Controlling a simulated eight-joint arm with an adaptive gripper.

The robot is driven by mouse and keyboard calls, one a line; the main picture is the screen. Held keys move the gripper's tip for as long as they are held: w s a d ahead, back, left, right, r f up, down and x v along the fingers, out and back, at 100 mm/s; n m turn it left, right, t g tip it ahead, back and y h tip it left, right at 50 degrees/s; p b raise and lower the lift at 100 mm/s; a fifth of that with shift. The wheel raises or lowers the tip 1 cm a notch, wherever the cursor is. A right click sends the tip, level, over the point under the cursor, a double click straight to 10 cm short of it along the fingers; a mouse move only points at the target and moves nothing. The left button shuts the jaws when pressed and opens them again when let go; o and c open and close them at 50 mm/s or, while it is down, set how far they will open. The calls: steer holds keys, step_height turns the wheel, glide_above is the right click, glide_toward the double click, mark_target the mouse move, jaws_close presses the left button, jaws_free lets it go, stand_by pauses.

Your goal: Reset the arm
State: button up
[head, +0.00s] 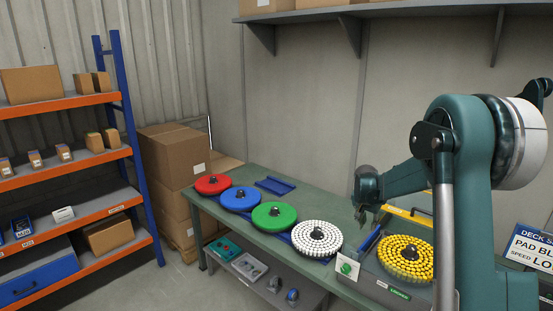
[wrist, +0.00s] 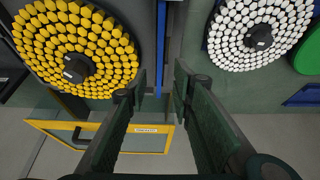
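My gripper (head: 368,200) hangs above the back of the green bench, between the white pad disc and the yellow one. In the wrist view my gripper (wrist: 160,88) has its two dark fingers apart with nothing between them. The yellow disc (head: 420,262) sits on a grey unit at the bench's right end; it also shows at upper left in the wrist view (wrist: 40,50). The white disc (head: 300,240) lies to its left, and at upper right in the wrist view (wrist: 250,25).
Green (head: 262,222), blue (head: 230,203) and red (head: 205,188) discs line the bench (head: 330,205) leftward. An empty blue holder (head: 275,185) lies behind them. A yellow-edged frame (wrist: 50,127) is below the fingers in the wrist view. A wall shelf (head: 370,12) overhangs; racks stand left.

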steer(key=s+a+r+n+t+b, duration=0.1)
steer(key=s+a+r, duration=0.4)
steer(key=s, duration=0.3)
steer(key=s+a+r+n+y+b, duration=0.15)
steer(key=s+a+r, duration=0.3)
steer(key=s, duration=0.45)
steer(key=s+a+r+n+t+b, duration=0.1)
steer(key=s+a+r+n+b, duration=0.1)
steer(key=s+a+r, duration=0.45)
steer(key=s+a+f+n+b, duration=0.1)
steer(key=s+a+f, duration=0.1)
steer(key=s, duration=0.8)
steer(key=s+a+f+n+t+y+b, duration=0.1)
steer(key=s+a+f+n, duration=0.1)
steer(key=s, duration=0.7)
steer(key=s+a+f+n+b, duration=0.1)
steer(key=s+a+f, duration=0.2)
steer(key=s, duration=0.7)
steer(key=shift+s+a+f+t+y+b, duration=0.3)
steer(key=shift+a+f+t+y, duration=0.1)
steer(key=shift+f, duration=0.9)
steer(key=shift+o, duration=0.4)
